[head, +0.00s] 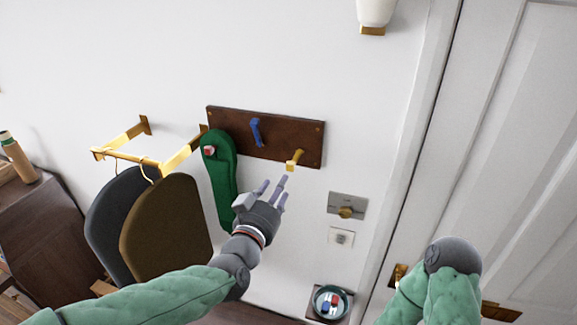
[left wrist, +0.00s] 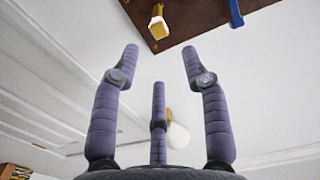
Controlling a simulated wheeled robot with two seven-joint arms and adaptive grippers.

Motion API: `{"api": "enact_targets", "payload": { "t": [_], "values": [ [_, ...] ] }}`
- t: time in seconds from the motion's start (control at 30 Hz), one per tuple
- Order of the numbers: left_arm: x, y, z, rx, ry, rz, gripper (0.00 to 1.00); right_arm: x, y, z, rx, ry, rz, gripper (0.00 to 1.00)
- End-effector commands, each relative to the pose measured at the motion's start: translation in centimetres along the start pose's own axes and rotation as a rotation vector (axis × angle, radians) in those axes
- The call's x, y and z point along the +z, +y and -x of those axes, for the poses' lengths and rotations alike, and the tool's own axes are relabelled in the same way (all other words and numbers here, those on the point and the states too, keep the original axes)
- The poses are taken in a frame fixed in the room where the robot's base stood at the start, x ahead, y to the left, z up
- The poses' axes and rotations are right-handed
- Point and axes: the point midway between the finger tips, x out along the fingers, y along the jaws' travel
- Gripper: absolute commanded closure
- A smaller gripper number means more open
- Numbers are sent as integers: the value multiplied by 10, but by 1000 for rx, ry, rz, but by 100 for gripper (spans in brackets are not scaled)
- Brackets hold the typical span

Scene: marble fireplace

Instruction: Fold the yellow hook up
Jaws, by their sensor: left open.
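The yellow hook (head: 294,159) sticks out from the lower right of a dark brown wall board (head: 278,150), with its free end angled down and out. My left gripper (head: 274,187) is just below and left of it, fingers spread, open and empty, apart from the hook. In the left wrist view the yellow hook (left wrist: 157,24) lies beyond the open fingers (left wrist: 160,75), near the board's corner. A blue hook (head: 255,132) is on the board's middle, pointing up. My right arm shows at the lower right; its gripper is not visible.
A green hanging item (head: 222,180) is left of the gripper. Garments (head: 165,225) hang from a brass rail (head: 125,156). A switch plate (head: 347,205) and a small bowl (head: 330,301) are at the right, beside a white door (head: 505,150).

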Motion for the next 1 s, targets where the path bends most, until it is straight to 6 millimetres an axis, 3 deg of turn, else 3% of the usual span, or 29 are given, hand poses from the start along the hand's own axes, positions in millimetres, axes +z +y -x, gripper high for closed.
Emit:
{"api": "enact_targets", "payload": {
  "t": [0.5,0.7,1.0],
  "values": [
    [0,0,-74,0,-2,0,55,0,-4,12,0,0,0,12],
    [0,0,-88,0,-1,1,55,0,-5,14,0,0,0,12],
    [1,0,-90,0,-1,1,55,0,-5,15,0,0,0,12]
  ]
}}
